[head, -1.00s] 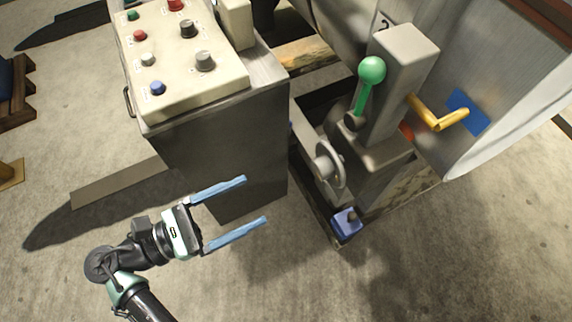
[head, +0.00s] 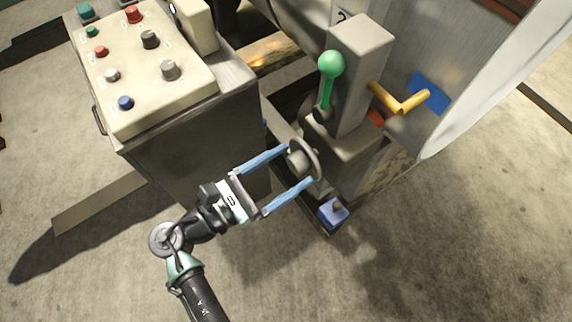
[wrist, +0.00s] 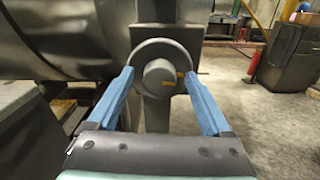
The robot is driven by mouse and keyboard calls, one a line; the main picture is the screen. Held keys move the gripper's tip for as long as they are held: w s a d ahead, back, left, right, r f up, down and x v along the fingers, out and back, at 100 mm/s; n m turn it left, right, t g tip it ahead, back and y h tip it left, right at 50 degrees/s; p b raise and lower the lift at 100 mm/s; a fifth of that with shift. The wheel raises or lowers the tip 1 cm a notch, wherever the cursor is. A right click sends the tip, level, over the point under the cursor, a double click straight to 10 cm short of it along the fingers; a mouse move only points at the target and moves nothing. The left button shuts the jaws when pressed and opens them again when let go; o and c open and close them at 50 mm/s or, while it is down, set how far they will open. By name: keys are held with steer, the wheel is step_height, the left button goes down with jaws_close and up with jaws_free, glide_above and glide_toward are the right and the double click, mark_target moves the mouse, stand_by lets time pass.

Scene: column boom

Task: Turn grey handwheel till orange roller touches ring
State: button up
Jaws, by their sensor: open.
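The grey handwheel (head: 313,160) is on the side of the machine base below the green-knobbed lever. I cannot make out the orange roller for certain; a small orange-red part (head: 375,117) shows behind the grey column. The ring is not identifiable.
A control cabinet (head: 190,130) with several coloured buttons and knobs stands left of the wheel. The floor (head: 440,240) at right is clear.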

jaws_close()
stand_by(0.4)
steer(key=m, duration=0.7)
steer(key=shift+s+f+m, duration=0.1)
steer(key=shift+m, duration=0.2)
steer(key=m+b, duration=0.2)
steer(key=m, duration=0.2)
steer(key=shift+d+f, duration=0.1)
steer(key=shift+f, duration=0.05)
steer(key=shift+m+b, duration=1.15)
steer(key=shift+m, duration=1.05)
